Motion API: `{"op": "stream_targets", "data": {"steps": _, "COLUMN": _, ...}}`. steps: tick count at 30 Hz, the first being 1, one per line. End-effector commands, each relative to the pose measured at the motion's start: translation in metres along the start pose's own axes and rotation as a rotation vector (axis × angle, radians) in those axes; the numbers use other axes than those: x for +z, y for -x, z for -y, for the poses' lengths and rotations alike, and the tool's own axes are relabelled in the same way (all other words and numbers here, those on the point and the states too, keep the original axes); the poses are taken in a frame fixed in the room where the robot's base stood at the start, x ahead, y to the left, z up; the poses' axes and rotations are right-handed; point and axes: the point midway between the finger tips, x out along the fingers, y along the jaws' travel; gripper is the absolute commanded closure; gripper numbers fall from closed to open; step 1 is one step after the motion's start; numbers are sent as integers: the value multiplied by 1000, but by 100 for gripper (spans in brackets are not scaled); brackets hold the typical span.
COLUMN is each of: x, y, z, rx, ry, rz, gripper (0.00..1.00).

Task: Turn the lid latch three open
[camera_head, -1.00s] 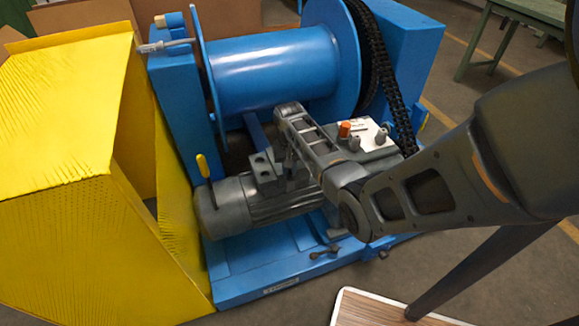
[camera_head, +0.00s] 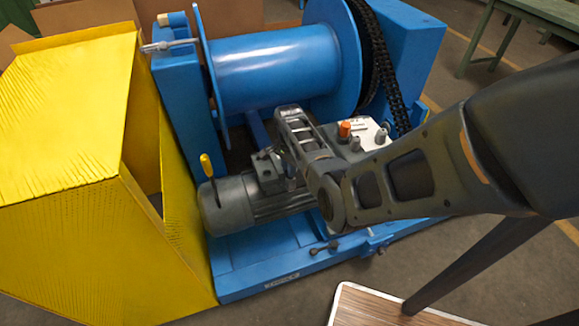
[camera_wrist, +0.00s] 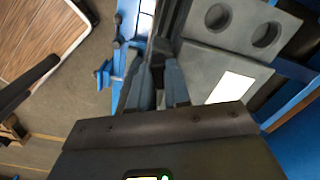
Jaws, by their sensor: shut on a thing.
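In the wrist view my gripper (camera_wrist: 157,85) has its two blue-grey fingers close together, pointing at the edge of a grey box (camera_wrist: 233,75). They are shut on a small dark part between them, apparently lid latch three; its shape and turn angle are mostly hidden. The box face has two round holes and a white label (camera_wrist: 231,87). There the grey motor (camera_head: 240,205) lies on the blue base, with a grey box (camera_head: 268,166) on top.
A blue drum (camera_head: 275,60) and black chain (camera_head: 385,85) stand behind. A yellow guard (camera_head: 70,110) fills the left. A wood-topped table (camera_head: 375,305) is at the front.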

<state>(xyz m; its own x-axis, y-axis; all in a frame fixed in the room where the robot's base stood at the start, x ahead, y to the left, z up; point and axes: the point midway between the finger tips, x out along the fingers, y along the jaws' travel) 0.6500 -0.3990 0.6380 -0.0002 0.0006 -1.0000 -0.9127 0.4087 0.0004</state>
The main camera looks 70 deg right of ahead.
Motion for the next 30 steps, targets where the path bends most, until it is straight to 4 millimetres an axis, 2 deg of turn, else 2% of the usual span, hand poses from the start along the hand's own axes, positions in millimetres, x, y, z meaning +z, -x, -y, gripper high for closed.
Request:
{"op": "stream_targets", "data": {"steps": 6, "x": 1, "y": 1, "z": 2, "rx": -1, "ry": -187, "rz": 1, "gripper": 100}}
{"op": "stream_targets", "data": {"steps": 15, "x": 0, "y": 0, "z": 2, "rx": 0, "ry": -371, "rz": 1, "gripper": 100}}
{"op": "stream_targets", "data": {"steps": 30, "x": -1, "y": 0, "z": 2, "rx": 0, "ry": -460, "rz": -1, "gripper": 100}}
